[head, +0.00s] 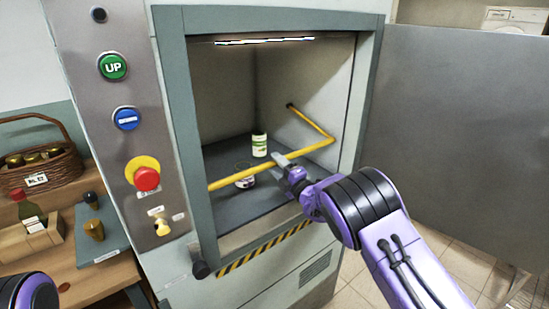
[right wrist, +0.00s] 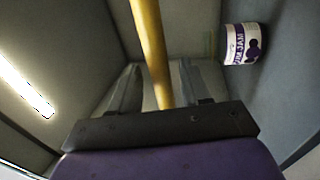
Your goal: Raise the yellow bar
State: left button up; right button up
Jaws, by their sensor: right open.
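The yellow bar (head: 232,180) crosses the opening of a lift cabin at a low height, with an arm running back to a pivot on the inner right wall. My right gripper (head: 282,164) is at the bar, right of its middle. In the right wrist view, the bar (right wrist: 151,45) passes between the two fingers of the open right gripper (right wrist: 163,85). I cannot tell whether the fingers touch it. My left gripper is not in view; only a part of my left arm shows at the lower left.
A control panel (head: 122,160) is left of the opening. An open grey door (head: 450,130) stands at right. A wooden table holds a basket (head: 38,170).

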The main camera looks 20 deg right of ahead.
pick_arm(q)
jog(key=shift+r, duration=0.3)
pick_arm(e)
jog(key=shift+x, duration=0.85)
